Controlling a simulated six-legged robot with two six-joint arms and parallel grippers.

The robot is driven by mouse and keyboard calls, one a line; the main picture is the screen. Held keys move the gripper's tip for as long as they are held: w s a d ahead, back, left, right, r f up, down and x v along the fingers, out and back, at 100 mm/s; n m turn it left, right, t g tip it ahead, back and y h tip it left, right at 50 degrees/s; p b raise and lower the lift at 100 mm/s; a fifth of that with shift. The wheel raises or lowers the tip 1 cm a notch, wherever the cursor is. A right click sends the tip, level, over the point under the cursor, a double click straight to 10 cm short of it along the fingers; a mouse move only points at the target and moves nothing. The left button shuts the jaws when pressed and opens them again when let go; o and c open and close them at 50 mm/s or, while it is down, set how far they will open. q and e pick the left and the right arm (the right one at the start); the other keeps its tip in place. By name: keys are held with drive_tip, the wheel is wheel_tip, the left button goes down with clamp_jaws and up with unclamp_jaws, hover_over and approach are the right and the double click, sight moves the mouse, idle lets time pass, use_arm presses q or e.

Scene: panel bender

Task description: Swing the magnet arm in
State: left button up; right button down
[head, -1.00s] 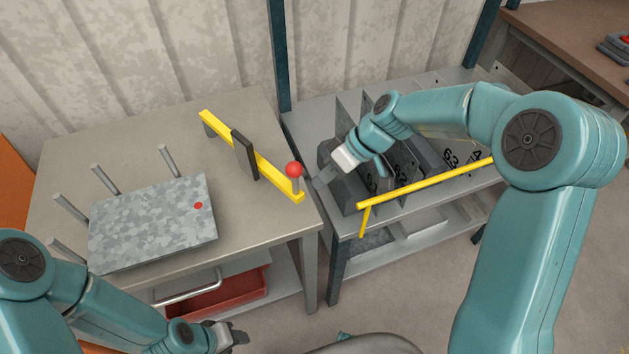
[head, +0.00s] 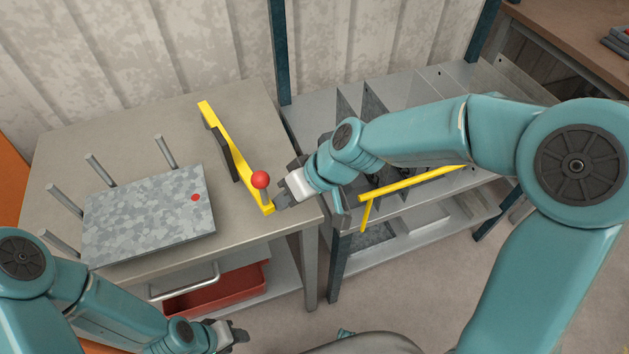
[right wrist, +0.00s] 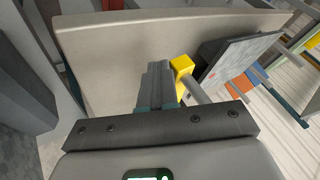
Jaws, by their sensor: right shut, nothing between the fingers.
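The magnet arm (head: 228,144) is a yellow bar on the table, with a dark block (head: 222,150) on its side and a red ball knob (head: 260,180) at its near end. A speckled grey sheet (head: 150,215) with a red dot (head: 194,197) lies left of it, apart from the bar. My right gripper (head: 281,199) is shut and empty, its fingertips close against the right side of the bar's knob end. The right wrist view shows the shut fingers (right wrist: 160,85) beside the yellow end (right wrist: 181,65); contact is hard to tell. My left gripper (head: 238,335) is low, away from the arm.
Several grey pegs (head: 92,170) stand behind and left of the sheet on the table (head: 240,235). A rack with dividers and a yellow rail (head: 410,183) stands to the right under my right arm. A red bin (head: 215,291) sits below the table.

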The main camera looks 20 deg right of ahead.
drive_tip(key=a, duration=0.2)
drive_tip(key=s+a, duration=0.1)
drive_tip(key=a, duration=0.2)
drive_tip(key=s+a, duration=0.1)
drive_tip(key=a, duration=0.2)
drive_tip(key=shift+r, duration=0.1)
use_arm(q)
drive_tip(key=shift+d+r, duration=0.1)
drive_tip(key=shift+d, duration=0.3)
use_arm(e)
drive_tip(key=shift+s, duration=0.1)
use_arm(q)
drive_tip(key=shift+f, duration=0.2)
